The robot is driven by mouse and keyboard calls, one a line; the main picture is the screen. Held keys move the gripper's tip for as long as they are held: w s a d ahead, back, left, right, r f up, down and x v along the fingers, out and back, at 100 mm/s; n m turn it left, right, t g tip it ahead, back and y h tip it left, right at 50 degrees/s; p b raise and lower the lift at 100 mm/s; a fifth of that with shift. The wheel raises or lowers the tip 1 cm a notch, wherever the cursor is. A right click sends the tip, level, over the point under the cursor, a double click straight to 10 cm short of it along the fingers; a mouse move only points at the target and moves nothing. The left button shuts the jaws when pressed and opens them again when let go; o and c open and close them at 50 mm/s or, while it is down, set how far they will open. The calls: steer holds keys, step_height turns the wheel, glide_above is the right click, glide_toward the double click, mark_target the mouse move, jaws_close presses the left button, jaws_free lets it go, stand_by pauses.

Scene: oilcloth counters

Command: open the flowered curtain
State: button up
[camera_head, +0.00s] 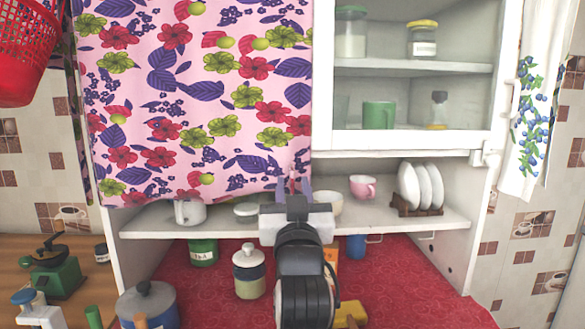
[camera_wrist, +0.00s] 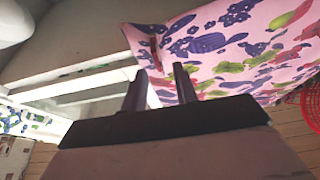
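The flowered curtain (camera_head: 200,95) is pink with red, green and purple flowers. It hangs down over the left part of the white cupboard and hides what is behind it. In the wrist view the curtain (camera_wrist: 230,40) fills the upper right. My gripper (camera_head: 293,185) is at the curtain's lower right corner. In the wrist view my gripper (camera_wrist: 160,69) has its two fingers apart, with a gap between them. A small red piece (camera_wrist: 153,47) shows at the curtain's edge just past the fingertips. I cannot tell whether the fingers touch the cloth.
The glass-fronted cabinet (camera_head: 410,143) on the right holds jars and a green mug. The open shelf (camera_head: 385,222) below carries a pink cup (camera_head: 362,187) and plates in a rack (camera_head: 423,187). Canisters and a pot (camera_head: 147,305) stand beneath. A red basket (camera_head: 28,45) hangs left.

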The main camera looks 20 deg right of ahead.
steer(key=shift+p+x, duration=0.3)
steer(key=shift+x, duration=1)
jaws_close()
